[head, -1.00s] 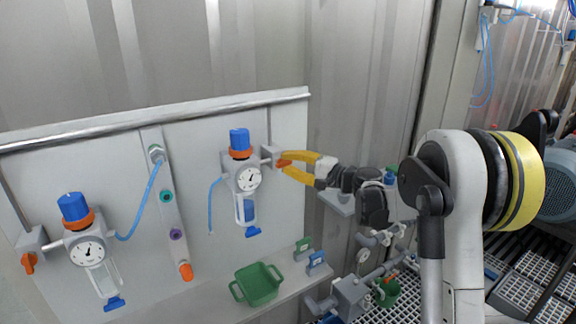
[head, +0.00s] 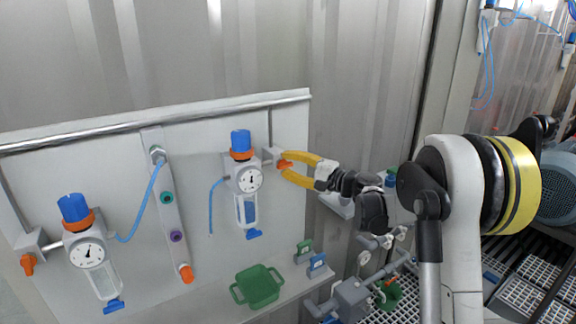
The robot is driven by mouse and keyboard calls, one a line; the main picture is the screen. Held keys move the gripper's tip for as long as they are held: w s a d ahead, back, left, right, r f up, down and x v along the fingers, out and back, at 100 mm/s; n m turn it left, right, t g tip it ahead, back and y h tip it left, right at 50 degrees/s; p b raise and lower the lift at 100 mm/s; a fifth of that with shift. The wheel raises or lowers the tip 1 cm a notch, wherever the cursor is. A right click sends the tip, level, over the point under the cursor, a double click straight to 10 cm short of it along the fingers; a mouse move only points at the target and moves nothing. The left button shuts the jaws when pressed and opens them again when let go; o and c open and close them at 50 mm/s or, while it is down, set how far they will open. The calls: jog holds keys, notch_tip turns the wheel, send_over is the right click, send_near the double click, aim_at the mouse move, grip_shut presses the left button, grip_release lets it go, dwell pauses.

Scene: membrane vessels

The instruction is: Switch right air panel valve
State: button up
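The right air panel valve has a small orange handle (head: 285,165) on a grey block (head: 270,155), to the right of the right regulator with its blue knob (head: 241,140) and round gauge (head: 249,180). My gripper (head: 284,164) has yellow fingers spread apart, one above and one below the orange handle. The fingertips reach the block's right side. I cannot tell whether either finger touches the handle. The left regulator (head: 87,252) has its own orange valve handle (head: 27,264), which points down.
A grey panel (head: 200,130) carries the regulators, with a metal pipe (head: 160,122) along its top. A green tray (head: 258,286) and small green and blue valves (head: 317,264) sit on the ledge below. Grey pipework (head: 352,296) stands below my arm.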

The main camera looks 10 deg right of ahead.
jog(key=shift+d, duration=0.1)
jog(key=v, duration=1.2)
